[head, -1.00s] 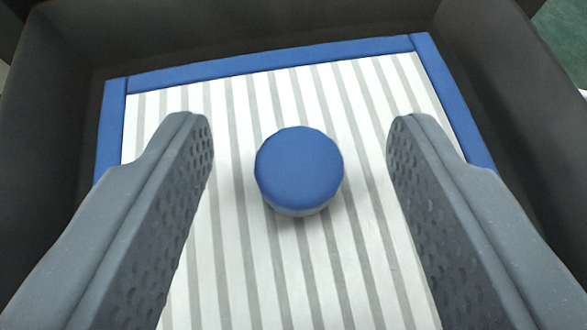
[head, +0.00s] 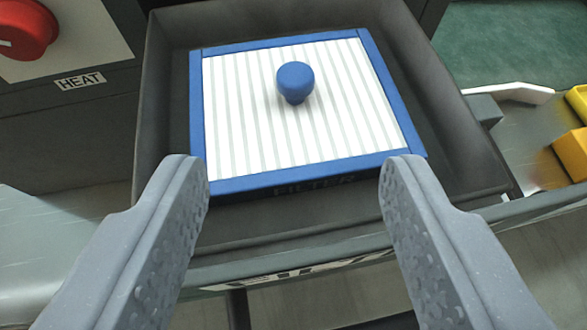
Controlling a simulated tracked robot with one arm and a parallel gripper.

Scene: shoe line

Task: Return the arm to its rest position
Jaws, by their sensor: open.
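My gripper (head: 294,170) is open and empty, its two grey fingers spread wide in the lower half of the head view. Beyond the fingertips lies a filter panel (head: 240,135), white with grey stripes and a blue frame. A round blue knob (head: 295,80) stands on the panel, clear of both fingers. The panel sits inside a dark square tray (head: 168,100), and the word FILTER shows on its front side. The fingertips overlap the panel's near edge in the picture; I see no contact.
A red knob (head: 26,28) on a light plate is at the upper left, above a HEAT label (head: 79,82). Yellow blocks (head: 572,150) are at the right on a grey surface. A green surface (head: 510,45) is at the upper right. Floor shows below the tray's front.

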